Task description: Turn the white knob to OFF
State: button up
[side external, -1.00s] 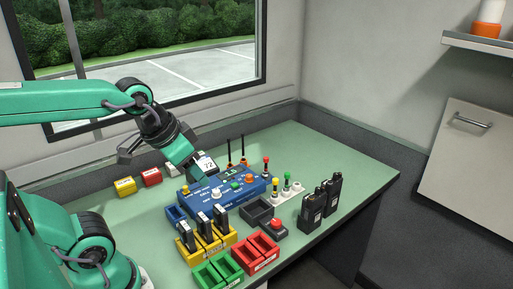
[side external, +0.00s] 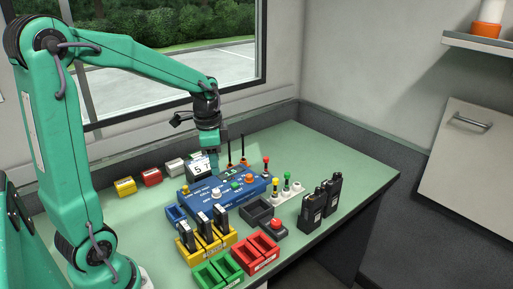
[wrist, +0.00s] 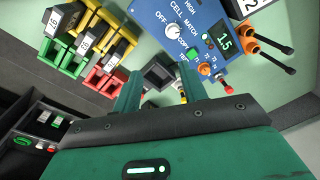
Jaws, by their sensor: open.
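The white knob (side external: 216,195) sits on the front part of the blue panel (side external: 228,203). In the wrist view the knob (wrist: 173,31) shows near the top, among the labels OFF, CELL, HIGH and MATCH on the panel (wrist: 218,68). Which label it points to is too small to tell. A small screen on the panel reads 1.5 in green. My gripper (side external: 216,164) points down above the panel's rear area, apart from the knob. In the wrist view my gripper (wrist: 160,72) is open, with nothing between its fingers.
Yellow holders (side external: 213,246) with black packs, green trays (side external: 218,272) and red trays (side external: 256,252) stand in front. Black-tipped orange plugs (side external: 243,162) stand behind the panel.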

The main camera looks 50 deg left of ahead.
jog(key=m+g, duration=0.1)
jog(key=m, duration=0.1)
send_over(216, 190)
notch_tip(216, 190, down, 4)
jog(key=shift+a+f, duration=0.1)
jog(key=shift+f, duration=0.1)
jog(key=shift+f, duration=3.9)
grip_shut()
